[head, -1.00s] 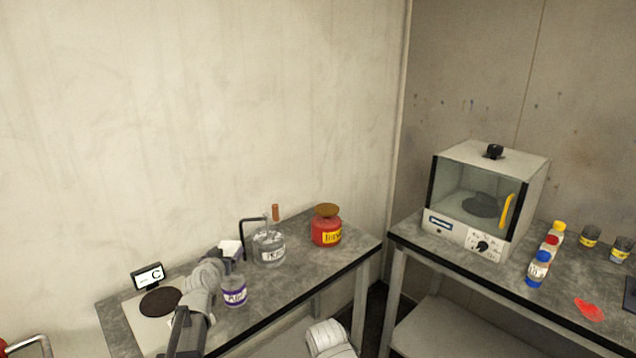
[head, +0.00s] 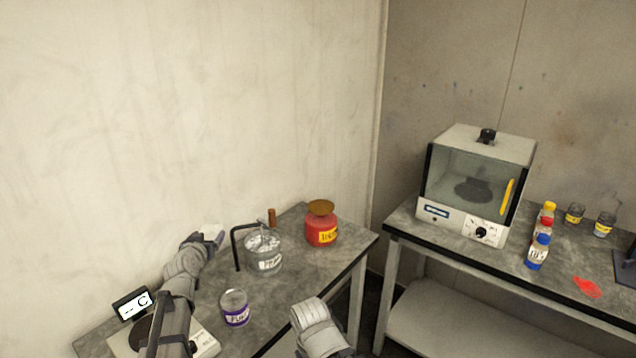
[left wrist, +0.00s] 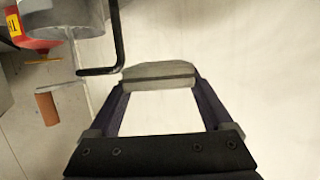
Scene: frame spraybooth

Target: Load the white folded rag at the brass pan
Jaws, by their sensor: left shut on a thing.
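The white folded rag (head: 213,231) is held at the tip of my left gripper (head: 208,239), by the pale wall above the left bench. In the left wrist view the rag (left wrist: 158,70) lies across between the fingertips, which are shut on it. The brass pan (head: 321,207) sits on top of a red labelled can at the back right of that bench, to the right of my gripper. The pan's edge also shows at the upper left of the left wrist view (left wrist: 44,61). My right gripper is not in view; only part of my right arm shows.
A purple-labelled jar (head: 235,308) is nearer. A glass-fronted oven (head: 476,184) stands on the right bench.

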